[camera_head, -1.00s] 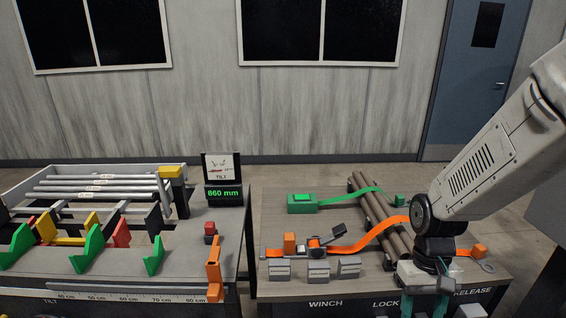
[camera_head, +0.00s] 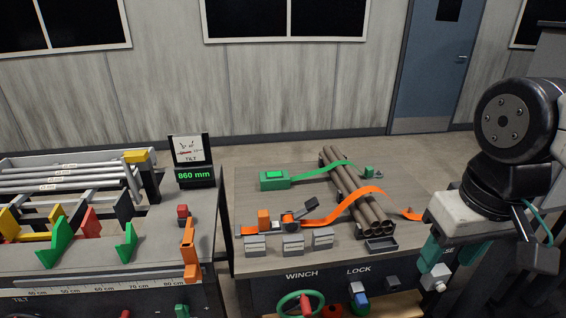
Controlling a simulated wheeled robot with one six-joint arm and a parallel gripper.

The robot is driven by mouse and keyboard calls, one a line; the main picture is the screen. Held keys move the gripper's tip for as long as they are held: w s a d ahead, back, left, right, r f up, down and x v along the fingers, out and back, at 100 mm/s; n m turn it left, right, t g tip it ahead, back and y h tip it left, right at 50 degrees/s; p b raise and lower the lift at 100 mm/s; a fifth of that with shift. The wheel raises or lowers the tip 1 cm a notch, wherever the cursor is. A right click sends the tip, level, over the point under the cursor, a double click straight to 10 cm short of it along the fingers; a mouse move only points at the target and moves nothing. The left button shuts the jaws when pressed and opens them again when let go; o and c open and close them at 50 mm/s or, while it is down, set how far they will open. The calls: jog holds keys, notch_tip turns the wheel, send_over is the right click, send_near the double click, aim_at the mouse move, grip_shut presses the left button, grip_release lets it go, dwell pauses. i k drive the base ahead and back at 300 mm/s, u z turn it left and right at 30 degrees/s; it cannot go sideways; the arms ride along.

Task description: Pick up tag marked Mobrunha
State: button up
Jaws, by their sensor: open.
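Three small pale blocks with label faces stand in a row at the front of the right bench: a left one (camera_head: 255,244), a middle one (camera_head: 293,245) and a right one (camera_head: 323,239). Their print is too small to read, so I cannot tell which, if any, is marked Mobrunha. My gripper (camera_head: 449,258) has teal fingers spread apart with nothing seen between them. It is at the right front corner of the bench, well to the right of the blocks.
An orange strap (camera_head: 338,208) and a green strap (camera_head: 322,172) reach the bundle of brown pipes (camera_head: 357,193). A small dark tray (camera_head: 381,245) lies in front of the pipes. A green handwheel (camera_head: 299,304) sits on the bench front. The left bench (camera_head: 60,273) holds coloured wedges.

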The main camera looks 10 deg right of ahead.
aim_at(323, 239)
jog(key=z, duration=2.6)
jog(key=k, duration=0.9)
jog(key=u, duration=1)
